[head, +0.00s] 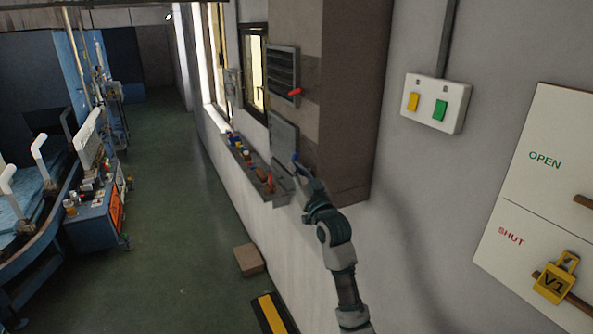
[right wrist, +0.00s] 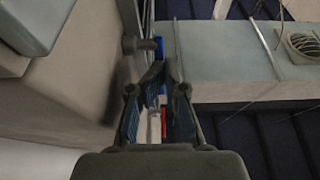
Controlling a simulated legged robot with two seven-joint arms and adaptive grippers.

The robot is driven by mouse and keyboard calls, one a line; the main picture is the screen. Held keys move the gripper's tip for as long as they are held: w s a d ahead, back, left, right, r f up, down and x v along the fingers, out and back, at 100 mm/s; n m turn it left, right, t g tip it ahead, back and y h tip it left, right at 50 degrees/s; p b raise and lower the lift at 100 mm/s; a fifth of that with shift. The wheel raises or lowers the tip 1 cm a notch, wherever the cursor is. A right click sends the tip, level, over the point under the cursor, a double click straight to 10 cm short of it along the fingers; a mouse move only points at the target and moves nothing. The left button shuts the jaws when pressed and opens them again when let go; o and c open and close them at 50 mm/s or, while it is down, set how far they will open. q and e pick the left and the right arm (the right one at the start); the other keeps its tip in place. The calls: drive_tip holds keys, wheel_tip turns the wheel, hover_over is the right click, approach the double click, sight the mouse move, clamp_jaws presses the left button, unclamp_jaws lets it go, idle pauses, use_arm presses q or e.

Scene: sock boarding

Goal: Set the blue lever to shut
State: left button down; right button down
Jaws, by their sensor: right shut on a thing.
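The blue lever (head: 296,157) shows as a small blue tip at the lower grey panel on the wall pillar in the head view. My right gripper (head: 302,172) is at it and hides most of it. In the right wrist view the blue lever (right wrist: 158,48) shows just past the fingertips of my right gripper (right wrist: 163,72), which are close together, shut on it. Whether the lever stands at open or shut cannot be told. My left gripper is not in view.
A red lever (head: 295,92) sits on the louvred panel above. A ledge tray (head: 252,170) with small coloured items runs along the wall at left. A switch box (head: 435,102) and an OPEN/SHUT board (head: 530,190) with a yellow V1 tag (head: 554,280) are at right. A box (head: 248,260) lies on the floor.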

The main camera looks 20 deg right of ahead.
drive_tip(key=shift+r, duration=0.25)
drive_tip(key=c, duration=1.5)
unclamp_jaws()
drive_tip(key=shift+w+f+g, duration=0.1)
drive_tip(key=shift+f+g, duration=0.05)
drive_tip(key=shift+g, duration=0.15)
drive_tip(key=shift+d, duration=0.1)
drive_tip(key=v, duration=1.2)
